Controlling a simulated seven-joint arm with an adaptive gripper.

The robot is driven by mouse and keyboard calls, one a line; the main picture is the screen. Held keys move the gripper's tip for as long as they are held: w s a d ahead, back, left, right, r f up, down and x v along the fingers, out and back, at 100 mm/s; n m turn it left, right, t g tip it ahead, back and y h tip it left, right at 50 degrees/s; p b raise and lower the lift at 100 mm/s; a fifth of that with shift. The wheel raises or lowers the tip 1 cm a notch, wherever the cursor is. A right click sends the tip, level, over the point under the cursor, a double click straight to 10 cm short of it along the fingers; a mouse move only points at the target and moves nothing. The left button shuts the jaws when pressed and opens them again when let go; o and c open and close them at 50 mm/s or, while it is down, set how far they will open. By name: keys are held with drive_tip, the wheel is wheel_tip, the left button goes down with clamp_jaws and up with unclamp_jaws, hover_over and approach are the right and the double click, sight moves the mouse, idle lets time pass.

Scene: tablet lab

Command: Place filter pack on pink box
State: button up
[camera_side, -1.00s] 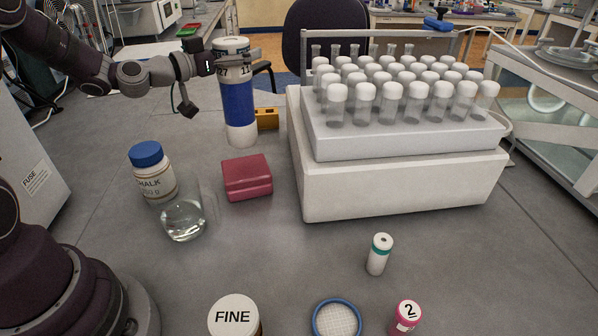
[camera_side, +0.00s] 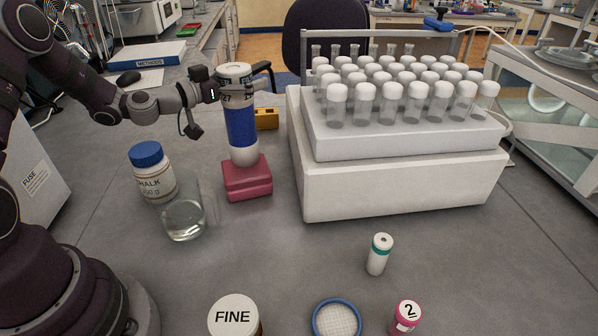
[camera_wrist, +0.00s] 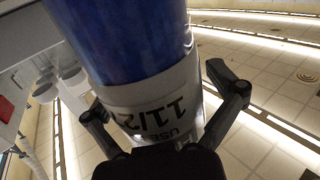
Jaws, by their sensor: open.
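The filter pack (camera_side: 241,127), a white cylinder with a blue band and dark print, stands upright with its base on the top of the pink box (camera_side: 248,185). My gripper (camera_side: 245,91) is at the upper part of the pack in the side view. In the wrist view, the fingers of my gripper (camera_wrist: 165,105) stand spread on either side of the pack (camera_wrist: 125,40), around its labelled end. The gripper is open. Contact between fingers and pack cannot be told. The box is not seen in the wrist view.
A chalk jar (camera_side: 150,178) and a glass beaker (camera_side: 184,218) stand left of the box. A white rack base (camera_side: 400,190) with several capped vials is to the right. A yellow object (camera_side: 267,119) lies behind.

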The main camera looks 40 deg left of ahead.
drive_tip(key=s+a, duration=0.1)
drive_tip(key=s, duration=0.6)
drive_tip(key=shift+s+a, duration=0.2)
drive_tip(key=shift+a, duration=0.05)
drive_tip(key=s+d+f+m+g+h, duration=0.1)
drive_tip(key=s+d+m+g+h, duration=0.15)
drive_tip(key=d+g, duration=0.3)
drive_tip(key=s+d+f+m+g+h, duration=0.1)
drive_tip(key=s+d+f+m+g, duration=0.1)
drive_tip(key=s+d+g, duration=0.4)
drive_tip(key=s+a+r+n+y, duration=0.1)
drive_tip(key=s+r+n+y, duration=0.3)
drive_tip(key=s+n+y, duration=0.2)
drive_tip(key=shift+s+a+r+n+y, duration=0.15)
drive_tip(key=shift+s+a+n+y, duration=0.25)
drive_tip(key=shift+s, duration=0.35)
